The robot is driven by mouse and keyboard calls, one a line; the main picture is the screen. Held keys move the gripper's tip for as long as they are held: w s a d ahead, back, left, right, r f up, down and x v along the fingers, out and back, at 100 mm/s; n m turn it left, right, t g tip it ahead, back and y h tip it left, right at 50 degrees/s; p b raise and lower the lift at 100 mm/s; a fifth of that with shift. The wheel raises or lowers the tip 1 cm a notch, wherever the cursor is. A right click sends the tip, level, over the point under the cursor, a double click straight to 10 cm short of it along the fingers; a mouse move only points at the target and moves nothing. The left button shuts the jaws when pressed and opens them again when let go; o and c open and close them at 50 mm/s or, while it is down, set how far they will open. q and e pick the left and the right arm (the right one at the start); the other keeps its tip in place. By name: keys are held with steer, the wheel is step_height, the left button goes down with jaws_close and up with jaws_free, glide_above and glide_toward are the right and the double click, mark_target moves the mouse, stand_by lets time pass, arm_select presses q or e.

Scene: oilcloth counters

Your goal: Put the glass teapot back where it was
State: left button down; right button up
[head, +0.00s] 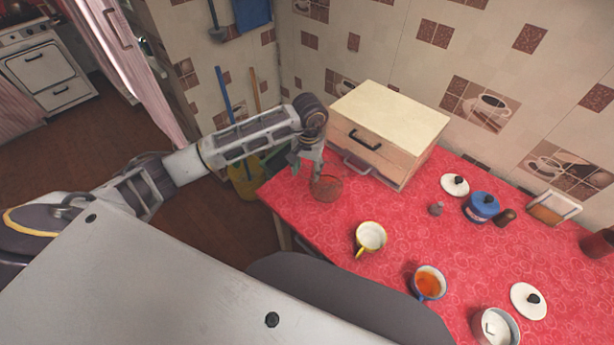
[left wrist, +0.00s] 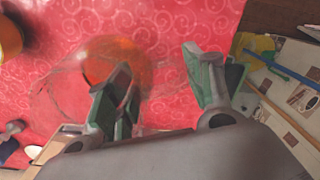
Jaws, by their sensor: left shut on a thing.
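The glass teapot (head: 327,189) is clear and hard to make out against the red cloth, with an orange-red patch in it that looks like tea. It is at the left end of the counter, in front of the wooden box. My left gripper (head: 308,165) is at its upper left, shut on it. In the left wrist view the teapot (left wrist: 110,62) shows as a faint glass outline, with the left gripper's fingers (left wrist: 160,80) around a part I cannot make out. I cannot tell whether its base touches the cloth. My right gripper is not in view.
A pale wooden box (head: 392,115) with handles stands right behind the teapot. A yellow-rimmed cup (head: 370,237) and a cup of tea (head: 429,283) are to the right, with a blue pot (head: 481,207) beyond. The red counter (head: 300,200) ends just left of the teapot.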

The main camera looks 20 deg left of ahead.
mark_target(307, 178)
arm_select(q)
steer(key=shift+f, duration=0.2)
step_height(307, 178, down, 2)
steer(key=shift+f+b, duration=0.15)
steer(key=shift+b, duration=0.5)
steer(key=shift+f, duration=0.45)
steer(key=shift+f+b, duration=0.1)
steer(key=shift+b, duration=0.2)
steer(key=c, duration=1.1)
jaws_free()
steer(key=shift+f, duration=0.1)
steer(key=o, duration=0.5)
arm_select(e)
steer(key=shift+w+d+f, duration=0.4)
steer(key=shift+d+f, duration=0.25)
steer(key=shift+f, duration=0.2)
